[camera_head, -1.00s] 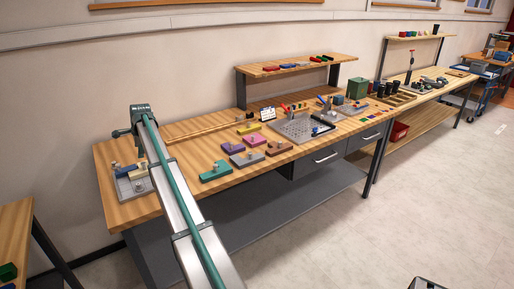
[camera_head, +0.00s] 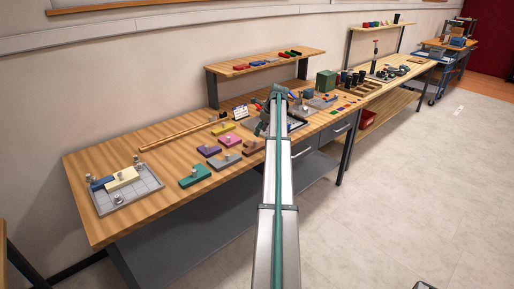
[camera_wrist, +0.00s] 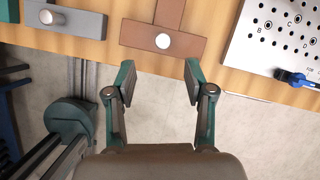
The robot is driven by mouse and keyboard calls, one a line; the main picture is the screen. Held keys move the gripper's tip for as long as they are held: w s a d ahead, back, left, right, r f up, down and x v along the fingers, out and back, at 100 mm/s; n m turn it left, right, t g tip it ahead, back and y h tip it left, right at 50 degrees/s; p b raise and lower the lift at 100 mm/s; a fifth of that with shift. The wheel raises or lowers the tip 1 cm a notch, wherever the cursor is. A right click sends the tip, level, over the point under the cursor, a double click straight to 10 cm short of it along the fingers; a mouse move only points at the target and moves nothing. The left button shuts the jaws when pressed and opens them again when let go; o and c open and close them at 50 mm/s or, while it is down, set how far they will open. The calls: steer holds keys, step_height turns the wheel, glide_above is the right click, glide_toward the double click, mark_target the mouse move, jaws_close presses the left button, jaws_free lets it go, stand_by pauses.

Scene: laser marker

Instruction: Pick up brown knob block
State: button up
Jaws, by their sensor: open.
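The brown knob block (camera_head: 253,147) lies near the front edge of the wooden table, just left of my arm in the head view. In the wrist view the brown block (camera_wrist: 137,36) is at the top centre, a T-like shape with a pale round knob (camera_wrist: 163,41) on it. My gripper (camera_wrist: 158,76) is open and empty. Its two fingers are just short of the block in the picture, roughly to either side of the knob, with floor showing between them. In the head view my arm hides much of the gripper.
A grey knob block (camera_wrist: 66,20) lies left of the brown one and a perforated metal plate (camera_wrist: 275,35) lies right. Green (camera_head: 195,176), purple (camera_head: 208,151) and pink (camera_head: 230,141) blocks are nearby. A grey tray (camera_head: 110,205) with blocks is at far left.

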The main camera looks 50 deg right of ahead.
mark_target(255, 141)
steer(key=shift+p+x, duration=1.6)
steer(key=shift+x, duration=3.2)
steer(key=shift+d, duration=0.2)
jaws_close()
